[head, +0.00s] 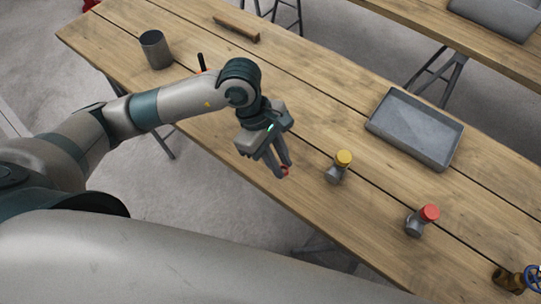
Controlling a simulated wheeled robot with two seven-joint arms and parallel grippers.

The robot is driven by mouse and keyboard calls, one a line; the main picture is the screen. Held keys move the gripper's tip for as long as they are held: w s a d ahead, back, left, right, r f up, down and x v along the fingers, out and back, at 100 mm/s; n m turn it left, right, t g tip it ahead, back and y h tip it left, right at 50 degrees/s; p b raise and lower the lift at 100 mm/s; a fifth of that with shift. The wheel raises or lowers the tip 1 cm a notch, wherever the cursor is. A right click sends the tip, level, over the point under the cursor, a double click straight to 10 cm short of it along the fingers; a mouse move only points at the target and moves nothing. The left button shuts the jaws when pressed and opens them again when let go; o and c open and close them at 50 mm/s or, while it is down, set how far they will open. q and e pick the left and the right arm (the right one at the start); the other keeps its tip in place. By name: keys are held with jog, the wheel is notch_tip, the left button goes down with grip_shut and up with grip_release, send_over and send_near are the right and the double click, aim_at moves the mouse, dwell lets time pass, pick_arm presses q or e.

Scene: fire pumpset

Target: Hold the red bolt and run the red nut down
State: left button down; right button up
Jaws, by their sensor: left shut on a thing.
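My left gripper (282,172) is above the near edge of the table, fingers pointing down. It is shut on a small red piece, which looks like the red nut (285,172); the fingers cover most of it. The red bolt (429,213) has a red round top on a grey metal body. My right gripper is not in view.
A grey cup (155,49) and a brown-handled tool (236,27) are far left. A brass valve (509,281) with a blue wheel is at lower right.

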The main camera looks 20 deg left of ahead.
pick_arm(q)
jog(key=s+d+r+b, duration=0.1)
jog(key=s+d+r, duration=0.2)
jog(key=shift+s+d, duration=0.3)
jog(key=shift+d, duration=0.1)
dwell(0.4)
jog(key=w+a+f+m+g, duration=0.1)
jog(key=a+m, duration=0.1)
jog(key=m, duration=0.1)
jog(key=w+a+f+m+y, duration=0.1)
jog(key=a+f+m, duration=0.1)
jog(key=a, duration=0.1)
jog(key=w+a+f+m+g+y, duration=0.1)
jog(key=w+a+f+m, duration=0.1)
jog(key=a+m, duration=0.1)
jog(key=shift+w+a+m+g, duration=0.1)
jog(key=shift+a+m+g, duration=0.1)
jog(key=shift+m+g, duration=0.1)
jog(key=a+m, duration=0.2)
jog(key=w+a+f+m+y, duration=0.1)
jog(key=a+m, duration=0.1)
jog(key=a, duration=0.1)
jog(key=w+a+f+m+y, duration=0.1)
jog(key=a+m, duration=0.1)
jog(key=shift+a+f+g, duration=0.2)
jog(key=shift+f+g, duration=0.05)
jog(key=shift+g, duration=0.15)
jog(key=shift+d, duration=0.15)
